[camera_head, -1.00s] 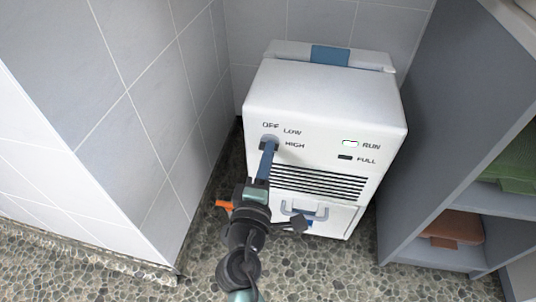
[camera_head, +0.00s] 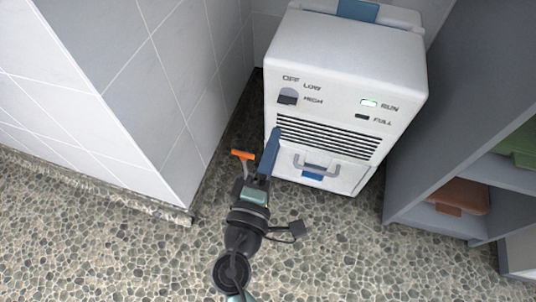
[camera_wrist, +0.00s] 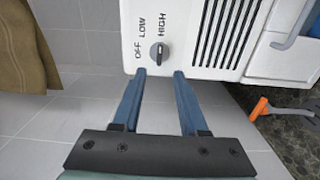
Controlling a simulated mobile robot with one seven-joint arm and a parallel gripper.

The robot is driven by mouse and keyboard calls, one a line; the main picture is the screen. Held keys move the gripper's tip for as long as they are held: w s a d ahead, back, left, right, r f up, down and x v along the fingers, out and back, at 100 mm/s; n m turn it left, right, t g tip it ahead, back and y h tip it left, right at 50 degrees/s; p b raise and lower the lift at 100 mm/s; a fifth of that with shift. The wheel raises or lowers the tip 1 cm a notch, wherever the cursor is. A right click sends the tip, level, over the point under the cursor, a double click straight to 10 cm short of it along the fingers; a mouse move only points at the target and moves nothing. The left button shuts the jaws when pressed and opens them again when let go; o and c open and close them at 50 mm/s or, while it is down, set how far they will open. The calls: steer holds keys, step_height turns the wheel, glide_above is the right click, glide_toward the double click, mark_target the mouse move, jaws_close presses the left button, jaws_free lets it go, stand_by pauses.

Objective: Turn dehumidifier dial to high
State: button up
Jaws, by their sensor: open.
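The white dehumidifier (camera_head: 345,55) stands in the corner with its front panel facing me. Its dial (camera_head: 288,97) is a dark grey knob on the left of the panel, with OFF, LOW and HIGH printed around it.
A tiled wall (camera_head: 150,90) stands close on the left and a grey shelf unit (camera_head: 425,130) on the right.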

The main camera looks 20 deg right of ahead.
steer(key=shift+v, duration=1.8)
